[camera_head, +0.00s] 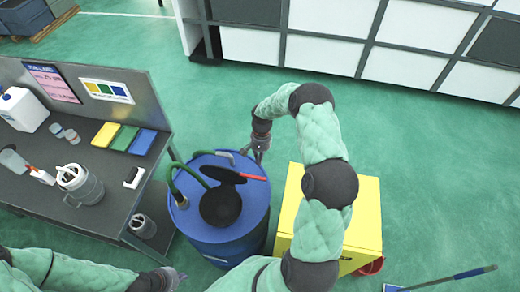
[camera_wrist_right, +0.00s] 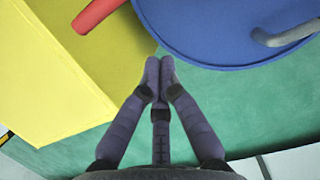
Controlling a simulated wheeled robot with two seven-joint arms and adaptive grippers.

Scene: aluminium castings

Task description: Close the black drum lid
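The blue drum (camera_head: 245,215) stands in the middle of the head view. A round black funnel-like piece (camera_head: 220,207) sits on its top. The black lid (camera_head: 220,174) is raised at the far side of that piece, and its red handle (camera_head: 252,177) points right, past the drum's top. My right gripper (camera_head: 260,152) is beyond the drum's far right rim, apart from the handle. In the right wrist view its fingertips (camera_wrist_right: 158,78) meet with nothing between them; the red handle (camera_wrist_right: 96,15) and drum rim (camera_wrist_right: 215,62) show ahead. My left gripper (camera_head: 176,278) is low, near the drum's left front.
A yellow box (camera_head: 362,222) stands right of the drum, partly behind my right arm. A grey workbench (camera_head: 105,212) with containers and coloured trays is at left. A green hose (camera_head: 177,180) and grey pipe (camera_head: 226,155) rise from the drum top. Green floor lies open beyond.

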